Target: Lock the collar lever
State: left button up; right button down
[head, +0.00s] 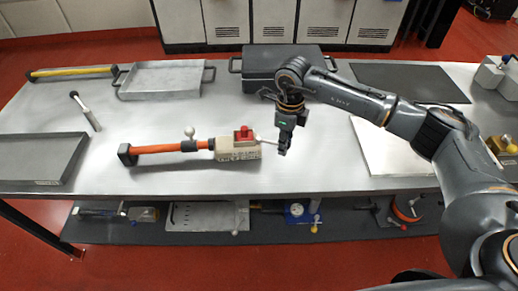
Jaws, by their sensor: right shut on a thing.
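An orange-shafted tool (160,149) lies across the front middle of the table, with a black block at its left end. A dark collar (188,146) sits on the shaft, and a pale ball knob (189,132) stands up above it. The shaft's right end meets a beige block (237,152) with a red piece (243,135) on top. A thin pale rod (266,142) sticks out to the right from the block. My right gripper (283,151) points down at that rod's right end and is shut on it; the fingers hide its tip. My left gripper is out of view.
A dark lidded case (265,80) stands behind my right gripper. Grey trays (163,79) lie at the back left and front left (36,158). A short-handled tool (85,110) lies between them. A pale panel (385,150) is to the right. A lower shelf holds several tools.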

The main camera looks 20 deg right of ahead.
jog(key=shift+w+d+f+n+b, duration=0.1)
jog(key=shift+w+d+n+b, duration=0.3)
jog(key=shift+n+b, duration=0.3)
jog(key=shift+w+d+n, duration=0.15)
jog(key=shift+w+n, duration=0.15)
jog(key=shift+n, duration=0.2)
jog(key=shift+b, duration=0.3)
jog(key=shift+w+d+n+b, duration=0.15)
jog(key=shift+w+n+b, duration=0.2)
jog(key=shift+n+b, duration=0.15)
jog(key=c, duration=1.1)
grip_release()
